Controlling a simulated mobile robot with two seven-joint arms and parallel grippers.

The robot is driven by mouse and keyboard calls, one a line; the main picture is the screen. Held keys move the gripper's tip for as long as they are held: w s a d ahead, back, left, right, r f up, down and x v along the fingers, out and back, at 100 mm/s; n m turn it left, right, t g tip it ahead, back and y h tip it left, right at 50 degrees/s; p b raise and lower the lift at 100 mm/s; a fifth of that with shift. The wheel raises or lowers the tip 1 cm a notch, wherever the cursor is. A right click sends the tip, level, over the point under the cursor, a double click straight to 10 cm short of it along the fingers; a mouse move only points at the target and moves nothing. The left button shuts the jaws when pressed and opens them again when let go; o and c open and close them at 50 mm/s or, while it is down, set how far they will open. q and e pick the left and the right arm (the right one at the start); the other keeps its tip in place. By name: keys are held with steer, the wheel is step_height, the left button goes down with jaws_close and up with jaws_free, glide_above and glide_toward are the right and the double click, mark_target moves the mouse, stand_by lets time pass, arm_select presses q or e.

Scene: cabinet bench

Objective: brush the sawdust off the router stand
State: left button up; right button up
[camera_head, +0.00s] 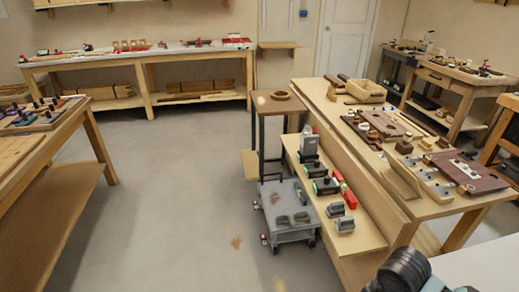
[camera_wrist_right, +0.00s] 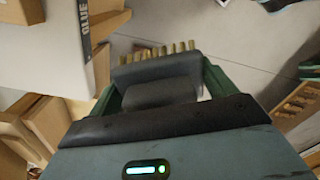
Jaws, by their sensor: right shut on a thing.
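In the right wrist view, my right gripper (camera_wrist_right: 160,84) is shut on a dark grey brush (camera_wrist_right: 158,70), with a green finger on each side. The brush's tan bristle tufts (camera_wrist_right: 160,50) stick out beyond the fingers. In the head view, a tall narrow stand with dark legs, probably the router stand (camera_head: 286,107), stands left of the long workbench. A pale tan patch, possibly sawdust (camera_head: 262,100), shows on its top beside a round wooden piece (camera_head: 280,95). My left gripper is not in view, and neither gripper shows in the head view.
A grey wheeled cart (camera_head: 298,234) stands in front of the tall stand. A low shelf (camera_head: 364,243) with several clamp-like tools runs along the cluttered workbench (camera_head: 425,207). Another bench (camera_head: 88,125) is at left. The floor (camera_head: 175,190) between is mostly open.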

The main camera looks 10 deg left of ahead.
steer(key=s+d+f+m, duration=0.1)
steer(key=s+d+m, duration=0.2)
steer(key=m, duration=0.6)
steer(key=shift+s+d+f+m, duration=0.2)
steer(key=shift+s+d+m, duration=0.15)
steer(key=shift+s, duration=0.5)
